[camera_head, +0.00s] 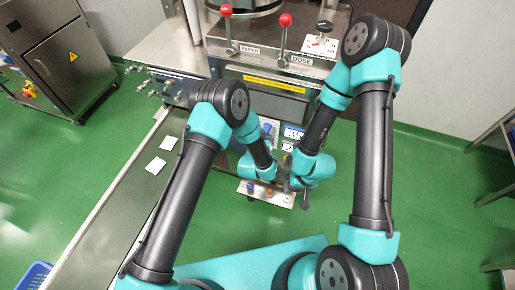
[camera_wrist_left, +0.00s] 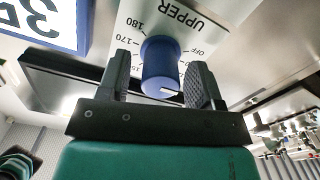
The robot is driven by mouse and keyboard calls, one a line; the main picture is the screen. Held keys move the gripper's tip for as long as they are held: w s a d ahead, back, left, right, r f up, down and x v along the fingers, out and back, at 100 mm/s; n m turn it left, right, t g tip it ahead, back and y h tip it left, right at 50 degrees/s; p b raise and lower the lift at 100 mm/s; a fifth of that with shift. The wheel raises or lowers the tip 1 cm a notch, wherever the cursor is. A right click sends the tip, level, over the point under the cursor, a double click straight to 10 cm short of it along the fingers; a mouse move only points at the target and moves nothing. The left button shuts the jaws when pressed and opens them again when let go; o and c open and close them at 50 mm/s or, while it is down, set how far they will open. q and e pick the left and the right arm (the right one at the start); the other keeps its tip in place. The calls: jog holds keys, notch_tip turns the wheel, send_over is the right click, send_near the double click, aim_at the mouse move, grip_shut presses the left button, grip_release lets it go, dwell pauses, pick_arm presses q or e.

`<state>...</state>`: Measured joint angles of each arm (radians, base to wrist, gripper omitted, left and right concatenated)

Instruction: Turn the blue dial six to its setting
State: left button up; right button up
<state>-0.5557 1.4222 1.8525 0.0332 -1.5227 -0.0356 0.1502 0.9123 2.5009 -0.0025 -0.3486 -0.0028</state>
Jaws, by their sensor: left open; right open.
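A blue dial (camera_wrist_left: 160,66) with a white pointer mark sits on a plate (camera_wrist_left: 205,32) labelled UPPER, with OFF, 170 and 180 printed around it. The plate appears upside down in the left wrist view. My left gripper (camera_wrist_left: 158,84) is open, with one finger on each side of the dial and small gaps showing. In the head view, its fingers are largely hidden at the machine front. My right gripper (camera_head: 303,192) is open, lower and to the right, in front of the machine, partly hidden by its own wrist.
The machine (camera_head: 262,85) has red-knobbed levers (camera_head: 285,20) labelled PAPER and DOSE. A low panel (camera_head: 262,198) with small knobs sits below the grippers. White packets (camera_head: 155,165) lie on the conveyor at left. Green floor is open at right.

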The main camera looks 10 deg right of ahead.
pick_arm(q)
jog(key=v, duration=1.6)
jog(key=shift+s, duration=0.4)
jog(key=shift+a, duration=0.15)
jog(key=w+a+f+n+g+y, duration=0.1)
jog(key=a+f+g+y, duration=0.15)
jog(key=a, duration=0.45)
jog(key=w+a+f+n+g+y, duration=0.1)
jog(key=a+f+n+g+y, duration=0.2)
jog(key=a, duration=0.5)
jog(key=s+a+n+g, duration=0.1)
jog(key=s+a+g, duration=0.8)
jog(key=s+a, duration=0.3)
jog(key=a, duration=0.3)
jog(key=shift+a, duration=0.4)
